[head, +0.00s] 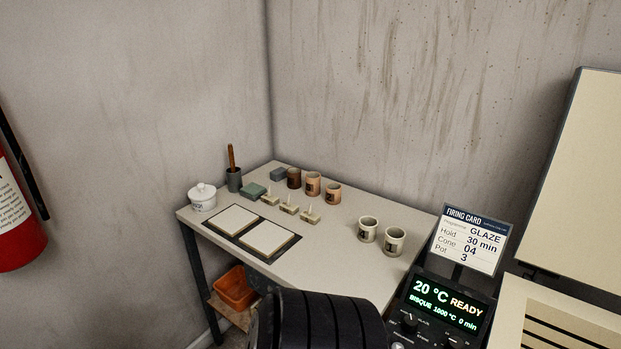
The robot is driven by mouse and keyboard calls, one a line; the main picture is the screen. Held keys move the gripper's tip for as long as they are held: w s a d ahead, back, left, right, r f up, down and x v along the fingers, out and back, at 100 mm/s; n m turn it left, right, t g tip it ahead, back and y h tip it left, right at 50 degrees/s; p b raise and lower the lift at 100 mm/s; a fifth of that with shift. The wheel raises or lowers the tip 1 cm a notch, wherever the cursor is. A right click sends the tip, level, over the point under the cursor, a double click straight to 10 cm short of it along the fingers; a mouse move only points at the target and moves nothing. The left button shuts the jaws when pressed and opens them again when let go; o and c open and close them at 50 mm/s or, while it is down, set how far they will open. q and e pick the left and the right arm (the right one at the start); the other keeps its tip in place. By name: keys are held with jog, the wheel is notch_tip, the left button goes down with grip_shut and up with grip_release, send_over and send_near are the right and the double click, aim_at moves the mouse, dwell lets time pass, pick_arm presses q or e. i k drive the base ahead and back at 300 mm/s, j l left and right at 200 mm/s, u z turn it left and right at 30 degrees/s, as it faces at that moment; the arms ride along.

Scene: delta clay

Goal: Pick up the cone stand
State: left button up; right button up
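Three small cream cone stands sit in a row near the middle of the table, each a low block with a thin upright point. The left cone stand (270,200) is beside a green-grey block, the middle cone stand (289,209) is nearer the front, and the right cone stand (310,217) is below the brown cups. Any markings on them are too small to read. Neither gripper shows in the head view.
The table (325,246) also holds two pale tiles on a dark mat (294,248), a lidded white jar (202,197), a brush holder (234,180), brown cups (313,184) and two pale cups (368,231). Walls close the back.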

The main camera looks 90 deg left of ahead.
aim_at(292, 208)
jog(key=u, duration=2.9)
jog(key=i+j, duration=0.35)
jog(key=i+j+z, duration=0.45)
jog(key=j, duration=0.15)
jog(key=j+z, duration=0.2)
jog(key=i+j+z, duration=0.2)
jog(key=j, duration=0.25)
jog(key=k+l, duration=0.05)
jog(key=k, duration=0.05)
